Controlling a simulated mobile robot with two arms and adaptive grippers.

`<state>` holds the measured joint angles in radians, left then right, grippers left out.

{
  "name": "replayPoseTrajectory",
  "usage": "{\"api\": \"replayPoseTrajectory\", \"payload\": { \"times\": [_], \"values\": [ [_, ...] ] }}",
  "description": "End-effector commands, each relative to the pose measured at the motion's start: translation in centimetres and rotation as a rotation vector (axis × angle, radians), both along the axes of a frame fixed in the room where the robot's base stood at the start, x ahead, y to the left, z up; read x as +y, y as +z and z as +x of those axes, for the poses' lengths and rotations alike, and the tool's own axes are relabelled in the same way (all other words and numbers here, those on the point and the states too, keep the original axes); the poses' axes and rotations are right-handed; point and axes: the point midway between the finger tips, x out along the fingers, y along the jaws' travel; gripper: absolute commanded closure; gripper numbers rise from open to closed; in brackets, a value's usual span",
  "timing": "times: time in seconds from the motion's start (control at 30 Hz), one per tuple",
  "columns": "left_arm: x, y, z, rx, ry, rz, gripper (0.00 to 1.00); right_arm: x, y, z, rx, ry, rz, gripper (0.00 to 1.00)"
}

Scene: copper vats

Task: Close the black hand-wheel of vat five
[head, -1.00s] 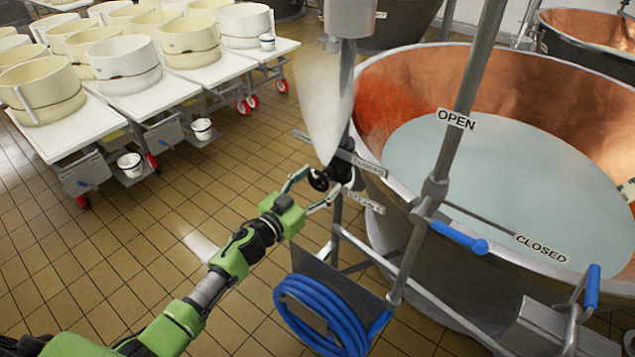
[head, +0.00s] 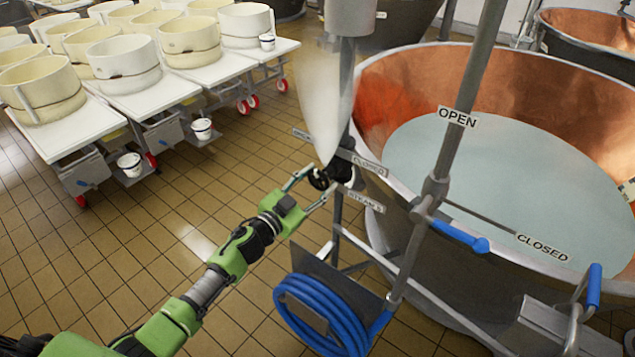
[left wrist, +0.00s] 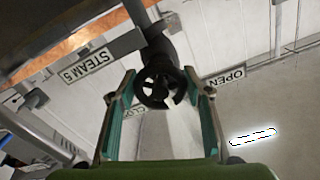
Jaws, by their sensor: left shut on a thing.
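The black hand-wheel (head: 319,180) sits on a valve on the steam pipe beside the copper vat (head: 400,200). In the left wrist view the hand-wheel (left wrist: 158,85) shows its spokes and lies between my fingers. A "STEAM 5" plate (left wrist: 88,62) hangs by it, with an "OPEN" plate (left wrist: 225,78) to the right and a "CLOSED" plate partly hidden behind the wheel. My left gripper (head: 315,184) is shut on the hand-wheel, one finger at each side of its rim. My right gripper is out of view.
White steam (head: 322,105) shows at the pipe above the wheel. A blue hose coil (head: 320,315) hangs below it. A blue-handled lever (head: 460,237) is to the right. Tables with cream moulds (head: 125,60) stand at the left. Tiled floor between is clear.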

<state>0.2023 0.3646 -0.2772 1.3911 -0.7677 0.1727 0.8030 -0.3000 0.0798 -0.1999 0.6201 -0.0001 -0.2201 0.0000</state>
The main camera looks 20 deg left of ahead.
Motion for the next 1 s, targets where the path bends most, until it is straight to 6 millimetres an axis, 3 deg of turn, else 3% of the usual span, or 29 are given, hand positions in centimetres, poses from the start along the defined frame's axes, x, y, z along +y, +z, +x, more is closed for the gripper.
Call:
{"api": "replayPoseTrajectory", "payload": {
  "times": [1.0],
  "values": [
    [0.4,0.2,0.1,-0.324,-0.001,0.893,0.76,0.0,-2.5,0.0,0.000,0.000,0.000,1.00]
  ]
}}
